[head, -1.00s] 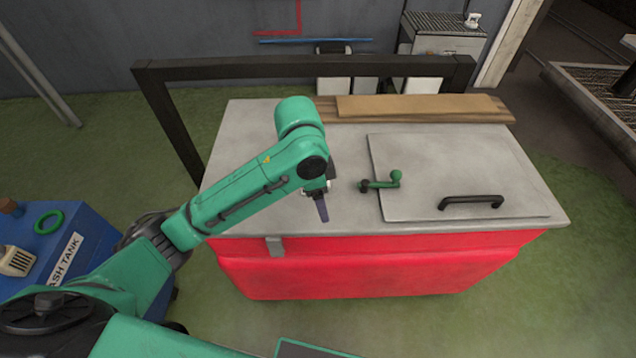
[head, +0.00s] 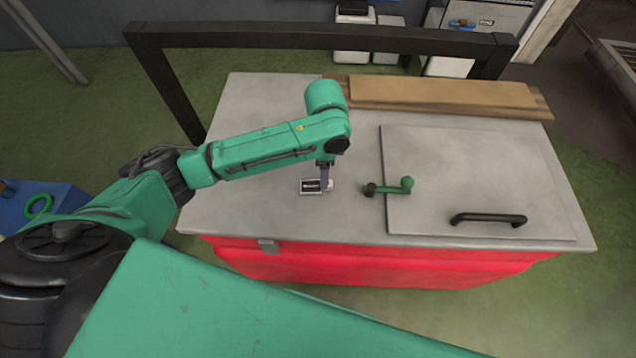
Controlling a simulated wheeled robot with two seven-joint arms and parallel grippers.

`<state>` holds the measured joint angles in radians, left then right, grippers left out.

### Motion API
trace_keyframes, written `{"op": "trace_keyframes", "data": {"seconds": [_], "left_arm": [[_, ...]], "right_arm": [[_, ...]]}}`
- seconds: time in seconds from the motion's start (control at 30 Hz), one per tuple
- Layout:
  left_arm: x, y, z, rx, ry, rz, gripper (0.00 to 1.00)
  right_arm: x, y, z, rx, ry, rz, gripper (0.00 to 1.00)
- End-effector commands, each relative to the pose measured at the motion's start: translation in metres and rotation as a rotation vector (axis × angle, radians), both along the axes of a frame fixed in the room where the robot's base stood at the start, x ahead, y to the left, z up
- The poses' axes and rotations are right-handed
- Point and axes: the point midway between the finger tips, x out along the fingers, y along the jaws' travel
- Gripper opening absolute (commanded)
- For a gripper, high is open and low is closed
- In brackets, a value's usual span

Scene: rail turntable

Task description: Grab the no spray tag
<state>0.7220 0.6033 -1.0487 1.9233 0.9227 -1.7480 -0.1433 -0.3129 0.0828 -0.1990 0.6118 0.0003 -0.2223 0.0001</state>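A small tag (head: 311,186), dark with a white border, lies flat on the grey top of the red cabinet, left of the green crank handle. Its lettering is too small to read, so I cannot tell for sure that it is the no spray tag. My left gripper (head: 325,186) points down at the tag's right part, with its fingers at or just above it. I see the fingers nearly edge-on and cannot tell whether they are open or touching the tag. My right gripper is not in view.
The red cabinet (head: 370,262) has a grey lid (head: 480,175) with a black handle (head: 488,219) and a green crank (head: 392,187). Wooden boards (head: 440,93) lie along its back edge. A dark metal frame (head: 320,38) stands behind. A blue tank (head: 60,205) is at the left.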

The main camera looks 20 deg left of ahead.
Motion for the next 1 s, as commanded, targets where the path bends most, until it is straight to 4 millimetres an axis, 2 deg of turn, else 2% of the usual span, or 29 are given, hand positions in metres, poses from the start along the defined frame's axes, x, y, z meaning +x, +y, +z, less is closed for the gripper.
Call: {"op": "trace_keyframes", "data": {"seconds": [0.13, 0.23, 0.47, 0.57, 0.63, 0.67, 1.0], "left_arm": [[0.001, -0.004, -0.026, 0.002, 0.004, -0.001, 0.65], [0.001, -0.003, -0.043, 0.002, 0.002, 0.000, 0.65], [0.001, -0.003, -0.049, 0.000, 0.000, -0.002, 0.65], [0.001, -0.003, -0.049, 0.000, -0.001, -0.001, 0.31], [0.001, -0.003, -0.048, 0.000, 0.000, -0.001, 0.04], [0.001, -0.003, -0.048, 0.000, 0.000, -0.001, 0.00], [0.002, -0.003, -0.042, -0.001, -0.001, -0.001, 0.00]], "right_arm": [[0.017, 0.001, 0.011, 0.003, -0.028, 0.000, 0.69], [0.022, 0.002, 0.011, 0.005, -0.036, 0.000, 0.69], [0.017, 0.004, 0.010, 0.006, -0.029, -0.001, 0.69], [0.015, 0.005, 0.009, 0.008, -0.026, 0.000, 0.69], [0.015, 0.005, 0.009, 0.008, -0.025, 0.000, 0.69], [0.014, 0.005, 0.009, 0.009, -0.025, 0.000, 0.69], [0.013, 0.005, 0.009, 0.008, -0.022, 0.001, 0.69]]}}
